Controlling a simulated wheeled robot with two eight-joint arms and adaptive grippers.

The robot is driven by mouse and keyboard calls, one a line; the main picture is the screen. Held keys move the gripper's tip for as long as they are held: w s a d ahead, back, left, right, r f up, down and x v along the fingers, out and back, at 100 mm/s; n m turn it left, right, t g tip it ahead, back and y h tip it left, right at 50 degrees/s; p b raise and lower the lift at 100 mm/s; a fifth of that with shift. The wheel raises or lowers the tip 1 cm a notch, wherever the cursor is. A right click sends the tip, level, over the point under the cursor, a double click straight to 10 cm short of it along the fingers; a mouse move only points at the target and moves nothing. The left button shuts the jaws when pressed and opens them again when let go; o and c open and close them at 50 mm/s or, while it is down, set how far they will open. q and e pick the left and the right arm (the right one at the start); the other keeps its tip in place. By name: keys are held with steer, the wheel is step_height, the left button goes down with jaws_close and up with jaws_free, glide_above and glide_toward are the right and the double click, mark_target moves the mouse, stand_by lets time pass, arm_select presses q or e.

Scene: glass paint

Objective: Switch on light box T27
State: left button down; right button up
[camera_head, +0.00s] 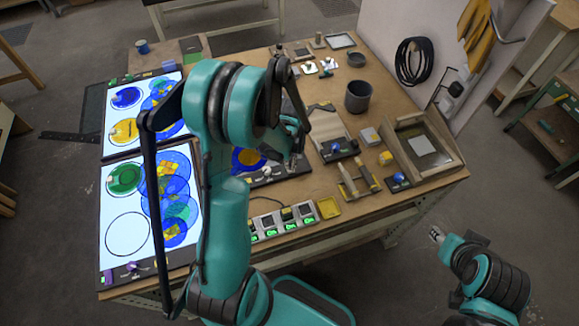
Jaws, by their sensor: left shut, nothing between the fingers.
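Two lit light boxes stand on the left of the table, a far one (113,112) and a near one (109,208), both bearing round coloured glass designs. A third, darker panel (268,175) with a blue and yellow disc lies mid-table, largely hidden behind my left arm. I cannot read any label, so I cannot tell which is T27. My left gripper (294,160) is shut and empty, pointing down over the right side of the dark panel; contact is unclear. My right gripper (436,235) is off the table's front right side, and its fingers are too small to judge.
A dark cup (358,97), a blue-knobbed tool (338,148) and a wooden framed box (424,147) crowd the right side. A pale board (390,30) stands behind.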

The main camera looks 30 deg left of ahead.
arm_select(q)
steer(key=shift+f+b, duration=0.7)
steer(key=shift+f, duration=0.1)
steer(key=shift+r, duration=0.1)
steer(key=shift+r+p, duration=2.35)
steer(key=shift+r, duration=1.1)
